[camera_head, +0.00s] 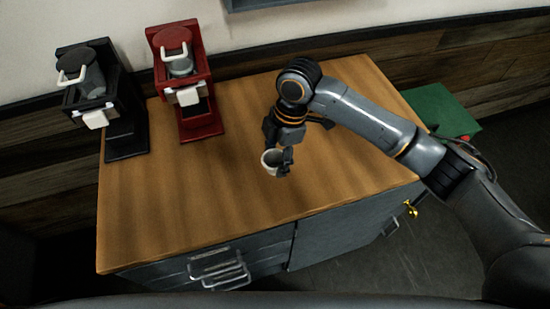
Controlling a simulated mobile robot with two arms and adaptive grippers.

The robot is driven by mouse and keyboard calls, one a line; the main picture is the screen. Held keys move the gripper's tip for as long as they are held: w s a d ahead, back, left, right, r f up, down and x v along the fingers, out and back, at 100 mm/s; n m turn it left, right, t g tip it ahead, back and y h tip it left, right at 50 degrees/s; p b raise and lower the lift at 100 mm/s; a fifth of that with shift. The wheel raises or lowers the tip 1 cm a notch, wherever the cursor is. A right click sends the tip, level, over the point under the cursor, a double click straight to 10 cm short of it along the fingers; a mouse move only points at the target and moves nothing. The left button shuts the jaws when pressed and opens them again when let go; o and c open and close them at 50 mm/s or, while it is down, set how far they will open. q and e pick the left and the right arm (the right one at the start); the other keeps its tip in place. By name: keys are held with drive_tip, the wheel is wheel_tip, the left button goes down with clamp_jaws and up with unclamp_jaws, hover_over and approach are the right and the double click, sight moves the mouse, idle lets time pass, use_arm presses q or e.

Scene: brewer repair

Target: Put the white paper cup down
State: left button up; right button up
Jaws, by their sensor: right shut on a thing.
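The white paper cup (270,164) is near the middle of the wooden counter top in the head view. It looks upright, with its open rim facing up. My right gripper (285,160) is shut on the cup at its right side. The arm comes in from the right and reaches down over the counter. I cannot tell whether the cup's base touches the counter or hangs just above it. My left gripper is not in view.
A black brewer (125,135) and a red brewer (200,120) stand at the back left of the wooden counter (170,220). The counter's front and left are clear. A green box (440,108) is beyond the right edge. Cabinet handles (222,270) stick out in front.

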sight(277, 159)
drive_tip(key=shift+w+a+f, duration=0.15)
drive_tip(key=shift+w+f, duration=0.25)
drive_tip(key=shift+f, duration=0.1)
wheel_tip(277, 159, down, 4)
drive_tip(key=shift+w+r+p, duration=0.15)
drive_tip(key=shift+r+p, duration=0.1)
drive_tip(key=shift+p, duration=0.1)
drive_tip(key=o, duration=0.7)
wheel_tip(277, 159, up, 12)
drive_tip(key=d+b, duration=0.2)
drive_tip(key=shift+w, duration=0.45)
